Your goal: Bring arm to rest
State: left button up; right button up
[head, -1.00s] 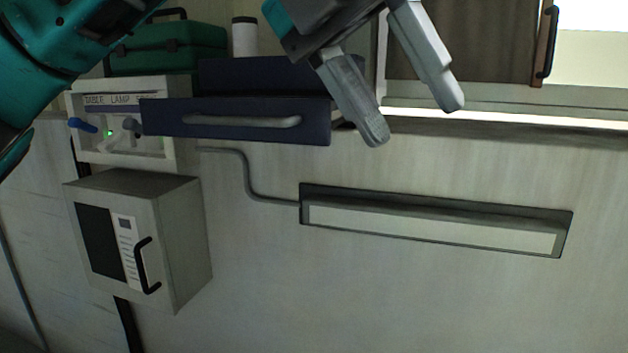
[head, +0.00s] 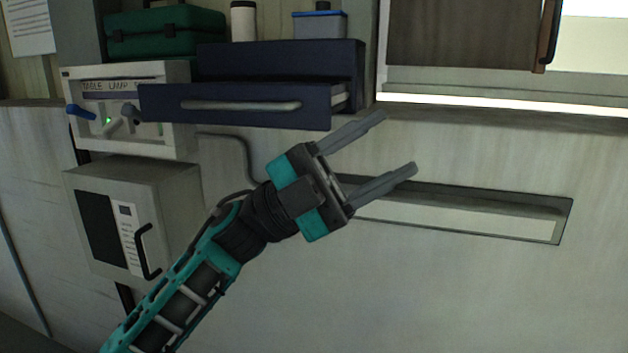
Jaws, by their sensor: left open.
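My left gripper (head: 384,148) is open and empty, its two grey fingers spread and pointing to the upper right. It is in the middle of the head view, in front of the wall and just below and right of the open drawer. My teal and black left arm (head: 215,250) reaches up to it from the lower left. It hides part of the recessed panel and of the grey pipe. My right gripper is not in view.
A dark blue drawer (head: 235,107) stands open. Left of it is a white lamp switch box (head: 180,75), with a grey cabinet (head: 180,215) below. A green case (head: 165,35), a white canister (head: 243,22) and a blue-lidded box (head: 320,26) stand above. The lower right wall is clear.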

pick_arm(q)
jog(key=w+a+f+n+t+y, duration=0.2)
jog(key=a+f+n+t+y, duration=0.25)
jog(key=f+n+t, duration=0.4)
jog(key=w+a+f+n+t+y, duration=0.3)
jog(key=a+f+n+t+y, duration=0.15)
jog(key=f+n+t, duration=0.45)
jog(key=w+a+f+n+t+y, duration=0.2)
jog(key=a+f+n+t+y, duration=0.25)
jog(key=f+n+t, duration=0.45)
jog(key=s+a+f+n+g+y, duration=0.2)
jog(key=s+a+f+g+y, duration=0.1)
jog(key=s+f, duration=0.3)
jog(key=s+a+f+n+g+y, duration=0.2)
jog(key=s+f, duration=0.4)
jog(key=f, duration=0.5)
jog(key=s+a+f+n+g+y, duration=0.2)
jog(key=s+a+f+g+y, duration=0.2)
jog(key=f, duration=0.5)
jog(key=s+a+g, duration=0.1)
jog(key=s+g, duration=0.1)
jog(key=s, duration=0.1)
jog(key=shift+a+n, duration=0.15)
jog(key=shift+n, duration=0.2)
jog(key=shift+w+r, duration=0.1)
